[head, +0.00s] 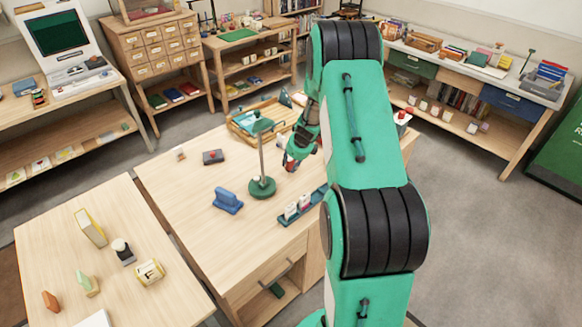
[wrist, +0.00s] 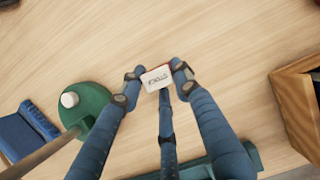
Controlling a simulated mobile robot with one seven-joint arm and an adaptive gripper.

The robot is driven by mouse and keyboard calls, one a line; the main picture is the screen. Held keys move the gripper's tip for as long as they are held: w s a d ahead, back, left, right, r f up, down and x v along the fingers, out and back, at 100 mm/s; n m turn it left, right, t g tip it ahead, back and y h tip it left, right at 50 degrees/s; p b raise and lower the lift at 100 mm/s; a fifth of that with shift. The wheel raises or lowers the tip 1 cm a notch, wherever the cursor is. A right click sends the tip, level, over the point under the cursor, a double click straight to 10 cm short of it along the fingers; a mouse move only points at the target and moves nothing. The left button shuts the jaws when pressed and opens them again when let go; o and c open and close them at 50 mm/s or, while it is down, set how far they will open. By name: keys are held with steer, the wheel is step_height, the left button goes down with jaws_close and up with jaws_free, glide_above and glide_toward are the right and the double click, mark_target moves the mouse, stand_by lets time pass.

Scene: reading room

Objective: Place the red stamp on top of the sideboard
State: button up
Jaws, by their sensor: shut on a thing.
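The red stamp (wrist: 157,78) is between my fingertips in the wrist view, its white lettered face toward the camera and a red edge showing. My gripper (wrist: 157,82) is shut on it, over the wooden desk. In the head view my gripper (head: 293,160) is over the desk, behind the green-based stand; the stamp is hard to make out there. I cannot tell whether the stamp touches the desk. The sideboard (head: 460,70) appears to be the long grey-topped unit at the back right, with green and blue drawers; my arm hides part of it.
On the desk (head: 170,195) are the stand (head: 262,187), a blue holder (head: 228,201), a teal rack (head: 302,207) and a wooden tray (head: 235,130). Books and trays crowd the sideboard top, with small bare patches. Open floor (head: 470,200) lies at the right.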

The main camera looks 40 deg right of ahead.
steer(key=shift+f, duration=0.4)
steer(key=shift+f, duration=0.1)
steer(key=o, duration=1.2)
steer(key=p+v, duration=0.3)
steer(key=v, duration=0.9)
steer(key=shift+w, duration=0.1)
